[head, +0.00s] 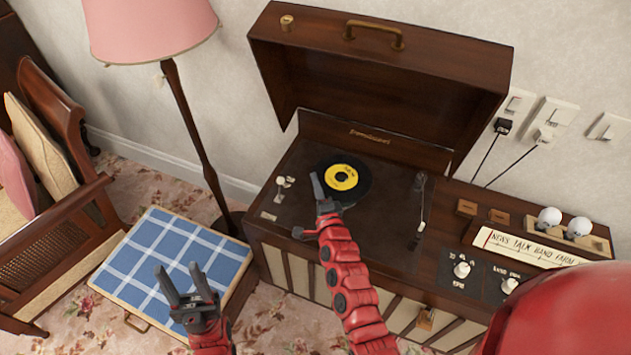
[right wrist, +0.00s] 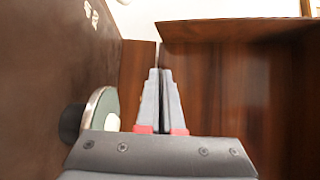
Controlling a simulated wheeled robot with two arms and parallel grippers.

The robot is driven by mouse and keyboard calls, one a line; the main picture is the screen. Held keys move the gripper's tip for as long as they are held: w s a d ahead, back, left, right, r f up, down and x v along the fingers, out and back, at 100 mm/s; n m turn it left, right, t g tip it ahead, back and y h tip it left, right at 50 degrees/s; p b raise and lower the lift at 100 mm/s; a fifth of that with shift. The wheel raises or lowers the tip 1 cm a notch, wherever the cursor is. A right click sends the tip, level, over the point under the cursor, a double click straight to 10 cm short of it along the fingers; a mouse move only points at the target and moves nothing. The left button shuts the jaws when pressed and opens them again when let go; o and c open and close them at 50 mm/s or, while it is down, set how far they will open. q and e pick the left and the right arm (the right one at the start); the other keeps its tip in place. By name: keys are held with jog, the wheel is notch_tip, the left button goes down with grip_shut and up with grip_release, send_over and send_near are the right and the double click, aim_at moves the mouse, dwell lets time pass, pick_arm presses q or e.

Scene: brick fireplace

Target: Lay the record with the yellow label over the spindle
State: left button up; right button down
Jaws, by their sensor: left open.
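The black record with the yellow label (head: 359,189) shows in the head view over the left part of the record player's deck (head: 388,217). My right gripper (head: 319,187) is at the record's left edge. In the right wrist view its fingers (right wrist: 160,82) are close together, with a thin edge-on line, the record, running on past the tips. A round silver-rimmed disc (right wrist: 103,112), apparently the platter, stands out from the deck there. The spindle is not clear in either view. My left gripper (head: 183,285) is open and empty above the blue checked case.
The raised brown lid (head: 375,85) stands behind the deck. The tonearm (head: 421,205) is right of the record. Knobs (head: 462,269) and two white balls (head: 549,217) lie farther right. A floor lamp (head: 188,115) and the blue checked case (head: 160,250) are at left.

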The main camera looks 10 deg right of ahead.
jog(key=shift+f+b, duration=0.2)
jog(key=shift+b, duration=0.2)
notch_tip(320, 180, down, 4)
jog(key=b, duration=0.4)
jog(key=shift+r, duration=0.15)
jog(key=shift+b, duration=1.85)
dwell(3.1)
jog(key=shift+f+b, duration=0.85)
jog(key=shift+f, duration=0.05)
dwell(0.3)
dwell(0.7)
